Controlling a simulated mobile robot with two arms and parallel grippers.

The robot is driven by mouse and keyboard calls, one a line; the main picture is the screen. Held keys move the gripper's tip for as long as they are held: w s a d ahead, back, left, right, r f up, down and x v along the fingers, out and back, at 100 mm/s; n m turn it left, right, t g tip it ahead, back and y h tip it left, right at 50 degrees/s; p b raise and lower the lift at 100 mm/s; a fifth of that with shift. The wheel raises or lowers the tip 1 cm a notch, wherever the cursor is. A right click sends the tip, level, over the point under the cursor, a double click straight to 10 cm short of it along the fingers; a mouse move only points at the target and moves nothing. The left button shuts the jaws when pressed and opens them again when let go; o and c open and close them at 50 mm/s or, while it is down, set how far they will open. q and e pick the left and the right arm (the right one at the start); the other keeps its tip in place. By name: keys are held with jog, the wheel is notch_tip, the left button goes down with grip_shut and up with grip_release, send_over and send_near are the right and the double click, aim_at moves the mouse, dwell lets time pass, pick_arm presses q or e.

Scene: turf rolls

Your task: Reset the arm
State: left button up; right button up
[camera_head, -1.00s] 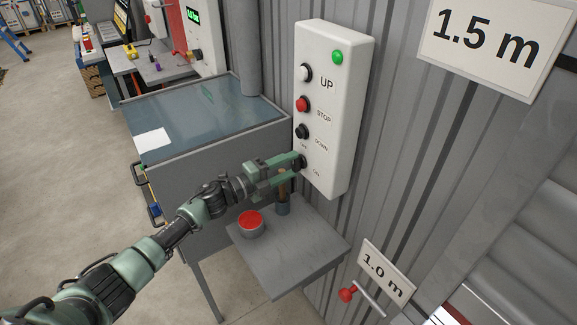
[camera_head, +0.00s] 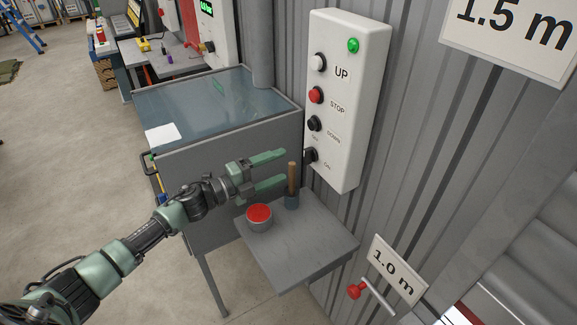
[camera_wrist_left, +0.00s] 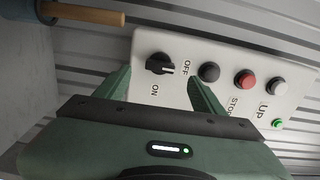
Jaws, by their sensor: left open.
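My left gripper (camera_head: 284,167) is open and empty, just left of the white control box (camera_head: 341,105), apart from it. The box hangs on the corrugated wall and has UP, STOP and DOWN buttons and a green lamp (camera_head: 353,45). Its black rotary switch (camera_head: 311,155) is at the bottom, a little right of the fingertips. In the left wrist view the switch (camera_wrist_left: 161,64) shows beyond the two green fingers, beside OFF and ON labels; I cannot tell for sure which setting its mark points to. My right gripper is not in view.
A grey cabinet (camera_head: 215,105) stands behind. A red-knobbed handle (camera_head: 356,291) sticks out at lower right. Open floor lies left.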

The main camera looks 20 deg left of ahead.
pick_arm(q)
jog(key=shift+s+a, duration=0.15)
jog(key=shift+s, duration=0.15)
